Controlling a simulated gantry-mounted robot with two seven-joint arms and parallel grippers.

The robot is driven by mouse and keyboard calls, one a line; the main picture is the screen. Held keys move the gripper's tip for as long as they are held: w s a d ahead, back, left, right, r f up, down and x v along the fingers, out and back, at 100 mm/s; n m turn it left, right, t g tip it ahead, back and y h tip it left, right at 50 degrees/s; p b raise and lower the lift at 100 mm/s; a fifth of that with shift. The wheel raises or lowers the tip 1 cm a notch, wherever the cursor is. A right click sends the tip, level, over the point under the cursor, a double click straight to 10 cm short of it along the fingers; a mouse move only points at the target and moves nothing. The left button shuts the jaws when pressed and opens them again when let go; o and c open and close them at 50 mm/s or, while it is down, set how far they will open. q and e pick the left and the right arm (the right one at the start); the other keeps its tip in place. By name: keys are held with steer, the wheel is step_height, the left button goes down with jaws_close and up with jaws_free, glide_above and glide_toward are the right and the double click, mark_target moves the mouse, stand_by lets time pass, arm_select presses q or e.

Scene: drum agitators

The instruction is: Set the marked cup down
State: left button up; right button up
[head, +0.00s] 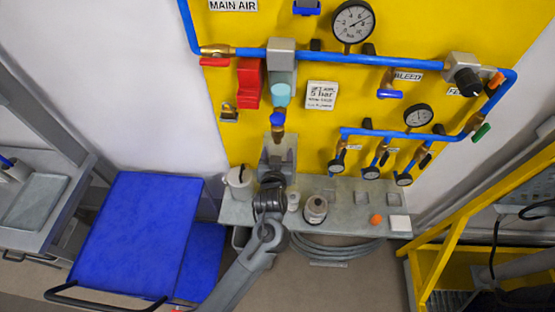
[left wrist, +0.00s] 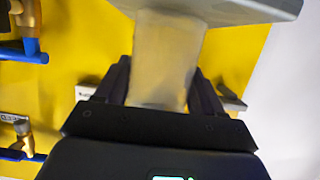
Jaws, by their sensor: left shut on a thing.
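My left gripper (head: 274,176) is over the back of the grey shelf (head: 350,222), in front of the yellow panel and below a brass drain valve (head: 278,130). In the left wrist view its dark fingers are shut on a pale, see-through cup (left wrist: 164,58), one finger on each side. No mark shows on the side of the cup that I see. A grey slab crosses the cup's far end in that view, and I cannot tell whether they touch. In the head view the gripper and wrist hide much of this spot. My right gripper is not in view.
On the shelf stand a white jug (head: 239,181) left of my gripper, and a small white bottle (head: 293,201) and a capped jar (head: 316,209) close on its right. An orange knob (head: 376,219) and a white block (head: 399,223) lie farther right. A blue cart (head: 135,235) stands left.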

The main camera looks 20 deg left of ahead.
arm_select(q)
steer(key=shift+f, duration=0.2)
steer(key=shift+r, duration=0.15)
steer(key=o, duration=0.6)
steer(key=shift+f, duration=0.25)
steer(key=o, duration=0.5)
steer(key=shift+r, duration=0.15)
